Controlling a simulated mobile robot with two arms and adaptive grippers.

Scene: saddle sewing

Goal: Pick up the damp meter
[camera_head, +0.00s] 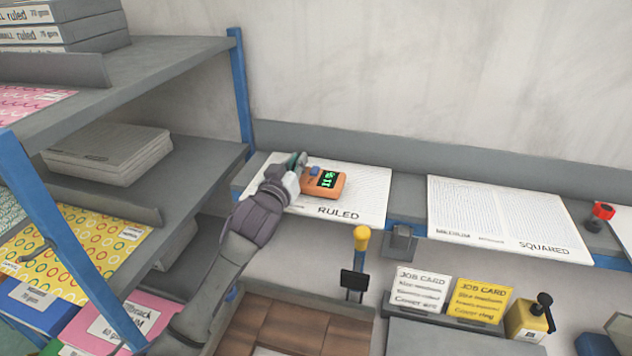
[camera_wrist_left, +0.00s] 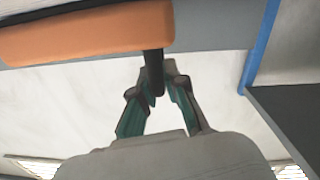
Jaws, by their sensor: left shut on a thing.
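The damp meter (camera_head: 339,190) is a small orange device with a dark screen and green digits. In the head view it is over the left paper pad marked RULED (camera_head: 374,203); I cannot tell whether it touches the pad. My left gripper (camera_head: 299,163) is at its left end. In the left wrist view the orange body (camera_wrist_left: 85,32) fills the upper left, and a dark part of it runs down between the teal fingers of my left gripper (camera_wrist_left: 158,82), which are shut on it. My right gripper does not show.
A shelf rack with blue posts (camera_head: 243,95) and paper stacks (camera_head: 108,153) stands close on the left. A pad marked SQUARED (camera_head: 505,212) lies to the right. Job cards (camera_head: 420,288), a yellow bottle (camera_head: 527,318) and a yellow-topped tool (camera_head: 361,238) stand in front.

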